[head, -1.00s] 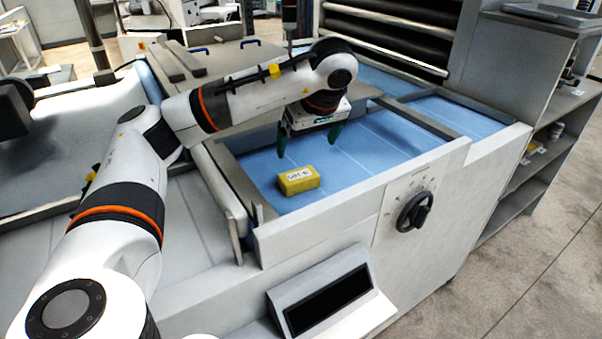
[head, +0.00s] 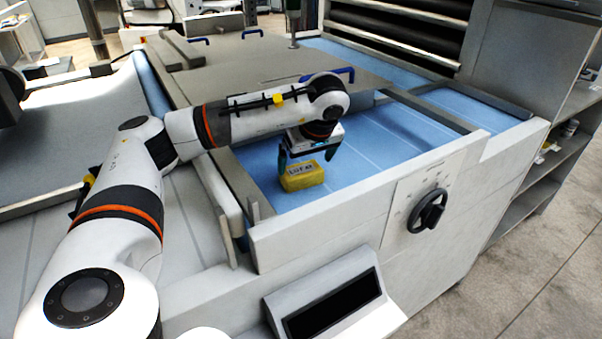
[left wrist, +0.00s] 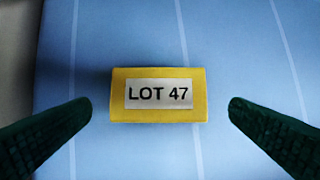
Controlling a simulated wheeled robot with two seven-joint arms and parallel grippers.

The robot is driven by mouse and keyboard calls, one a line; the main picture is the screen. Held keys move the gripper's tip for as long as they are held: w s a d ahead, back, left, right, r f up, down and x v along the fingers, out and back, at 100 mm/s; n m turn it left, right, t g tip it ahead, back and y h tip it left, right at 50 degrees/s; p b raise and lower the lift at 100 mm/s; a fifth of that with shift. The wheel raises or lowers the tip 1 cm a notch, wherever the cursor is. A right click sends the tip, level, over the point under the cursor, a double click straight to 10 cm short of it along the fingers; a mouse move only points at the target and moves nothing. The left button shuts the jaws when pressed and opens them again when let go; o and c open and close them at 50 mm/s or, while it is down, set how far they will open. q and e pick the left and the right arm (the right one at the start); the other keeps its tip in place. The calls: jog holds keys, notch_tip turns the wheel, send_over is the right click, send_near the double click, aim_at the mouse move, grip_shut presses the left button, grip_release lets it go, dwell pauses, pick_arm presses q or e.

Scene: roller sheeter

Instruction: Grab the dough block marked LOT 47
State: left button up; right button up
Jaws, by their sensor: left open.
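The dough block (head: 304,180) is a yellow brick with a white label on top, lying on the blue belt near the front left corner of the sheeter. In the left wrist view the block (left wrist: 158,115) lies flat and its label reads LOT 47. My left gripper (head: 308,165) is open above the block in the head view. In the left wrist view its two dark green fingertips (left wrist: 160,107) stand on either side of the block, with a gap on each side. The right gripper is not in view.
The blue belt (head: 400,132) lies in a tray with a raised white front wall (head: 330,222). A grey side rail (head: 236,180) stands left of the block. A black knob (head: 428,210) sits on the front panel. The belt to the right of the block is clear.

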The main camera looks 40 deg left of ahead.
aim_at(301, 169)
pick_arm(q)
jog(key=p+x, duration=0.1)
jog(key=x, duration=0.1)
jog(key=p+x, duration=0.1)
jog(key=x, duration=0.1)
jog(key=shift+a, duration=0.35)
jog(key=shift+w+a+f, duration=0.1)
jog(key=shift+a+f, duration=0.1)
jog(key=shift+f, duration=0.45)
jog(key=c, duration=0.9)
jog(key=shift+o, duration=0.2)
jog(key=shift+r, duration=0.1)
